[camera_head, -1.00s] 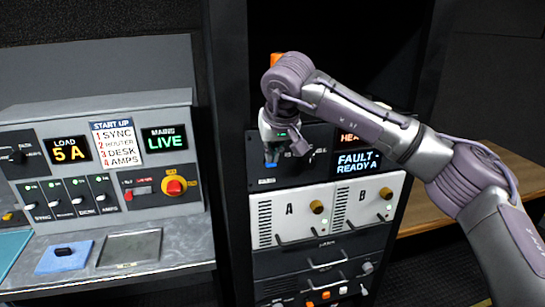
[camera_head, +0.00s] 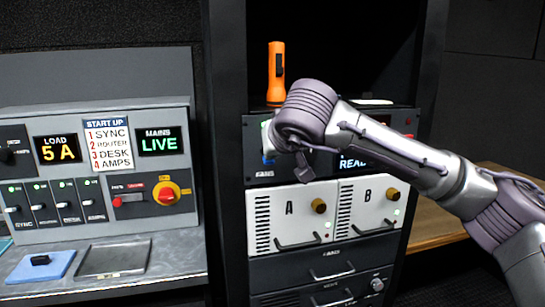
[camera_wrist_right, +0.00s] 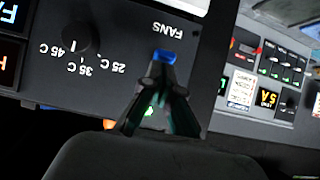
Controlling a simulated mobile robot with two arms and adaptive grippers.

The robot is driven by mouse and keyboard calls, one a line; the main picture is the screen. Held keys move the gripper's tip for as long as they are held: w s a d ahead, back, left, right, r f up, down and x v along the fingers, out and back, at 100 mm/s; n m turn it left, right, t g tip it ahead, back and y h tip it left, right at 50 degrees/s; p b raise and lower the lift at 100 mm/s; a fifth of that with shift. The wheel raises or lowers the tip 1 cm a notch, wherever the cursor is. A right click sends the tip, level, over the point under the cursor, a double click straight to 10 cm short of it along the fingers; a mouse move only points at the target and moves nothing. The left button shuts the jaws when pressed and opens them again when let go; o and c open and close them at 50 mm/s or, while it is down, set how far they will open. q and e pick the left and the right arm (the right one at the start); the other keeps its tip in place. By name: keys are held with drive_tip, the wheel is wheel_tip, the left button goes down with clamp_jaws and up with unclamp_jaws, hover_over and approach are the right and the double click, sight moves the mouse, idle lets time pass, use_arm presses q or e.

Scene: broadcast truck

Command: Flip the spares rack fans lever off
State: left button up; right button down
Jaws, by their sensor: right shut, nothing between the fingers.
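The fans lever shows as a small blue tip (camera_wrist_right: 163,57) beside the white FANS label on the dark rack panel (camera_wrist_right: 113,25) in the right wrist view, which is turned upside down. In the head view a bit of blue (camera_head: 268,159) shows just above the FANS label, mostly hidden by my right wrist. My right gripper (camera_wrist_right: 166,80) is shut and empty, its fingertips at the blue tip. I cannot tell whether they touch it, or which way the lever is set. My left gripper is not in view.
A temperature knob (camera_wrist_right: 75,37) sits beside the lever. An orange torch (camera_head: 276,75) stands on top of the panel unit. White amp modules A (camera_head: 290,215) and B (camera_head: 368,205) with handles are below. A grey start-up console (camera_head: 100,165) stands at the left.

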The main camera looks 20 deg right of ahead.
drive_tip(key=shift+r+p, duration=0.55)
drive_tip(key=shift+r, duration=0.25)
drive_tip(key=shift+s, duration=0.1)
drive_tip(key=w+r+v, duration=0.1)
drive_tip(key=v, duration=1.2)
drive_tip(key=shift+r, duration=0.25)
drive_tip(key=shift+s, duration=0.1)
